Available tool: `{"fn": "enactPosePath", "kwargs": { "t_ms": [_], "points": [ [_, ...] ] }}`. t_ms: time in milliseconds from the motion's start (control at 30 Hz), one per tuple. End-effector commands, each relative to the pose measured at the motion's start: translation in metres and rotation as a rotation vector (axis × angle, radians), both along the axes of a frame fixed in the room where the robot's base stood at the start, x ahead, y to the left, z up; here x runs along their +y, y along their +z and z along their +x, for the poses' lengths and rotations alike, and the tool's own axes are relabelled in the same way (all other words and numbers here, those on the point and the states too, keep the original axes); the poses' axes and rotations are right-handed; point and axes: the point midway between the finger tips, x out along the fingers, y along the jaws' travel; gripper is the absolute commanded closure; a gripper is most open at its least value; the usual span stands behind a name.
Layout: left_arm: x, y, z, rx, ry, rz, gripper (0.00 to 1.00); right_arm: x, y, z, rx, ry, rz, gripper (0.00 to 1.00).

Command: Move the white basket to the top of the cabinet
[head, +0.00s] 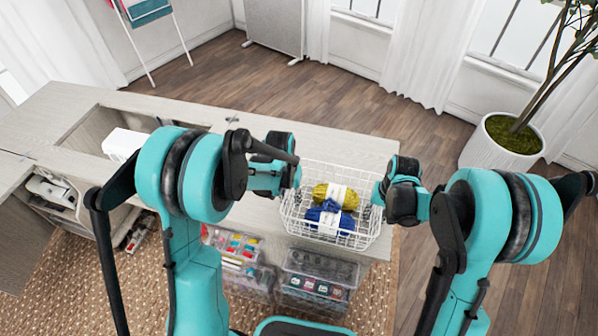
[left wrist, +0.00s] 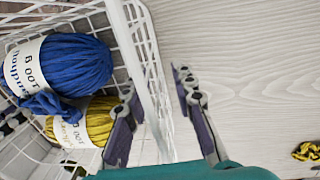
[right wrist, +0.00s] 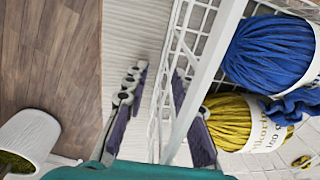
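The white wire basket (head: 347,240) is at the right end of the pale wooden cabinet top (head: 275,135), holding a blue yarn ball (head: 330,219) and a yellow yarn ball (head: 338,193). I cannot tell whether its base touches the top. My left gripper (left wrist: 160,95) is at the basket's left side, its fingers apart on either side of the wire wall. My right gripper (right wrist: 158,95) is at the right side, its fingers likewise apart with the wall between them. Both wrist views show gaps beside the wall. In the head view my grippers hide parts of the basket's sides.
Clear bins (head: 318,277) with sewing supplies sit below the cabinet's front edge. A white machine-like object (head: 122,144) is in the cabinet's left opening. A potted plant (head: 503,145) stands at the right. The cabinet top behind the basket is clear.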

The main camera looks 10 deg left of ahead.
Motion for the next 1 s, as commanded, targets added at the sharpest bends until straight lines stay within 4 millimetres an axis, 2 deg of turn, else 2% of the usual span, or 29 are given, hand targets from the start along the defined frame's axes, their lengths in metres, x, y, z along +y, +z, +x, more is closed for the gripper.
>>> {"fn": "enactPosePath", "kwargs": {
  "t_ms": [500,600,767,867,1000],
  "points": [
    [0.009,0.098,0.0,0.0,0.001,0.0,0.74,0.0,0.0,0.0,0.0,0.0,0.0,0.74],
    [0.01,0.109,0.001,0.0,0.001,0.0,0.74,0.0,0.0,0.0,0.0,0.0,0.0,0.74],
    [0.011,0.115,0.001,0.0,0.001,0.0,0.74,0.0,0.006,0.0,0.0,0.0,0.0,0.74],
    [0.011,0.116,0.001,0.0,0.001,0.0,0.74,-0.002,0.021,0.0,0.0,0.0,0.0,0.74],
    [0.011,0.115,0.001,0.0,0.001,0.0,0.74,-0.005,0.051,-0.001,0.0,0.0,0.0,0.74]
  ]
}}
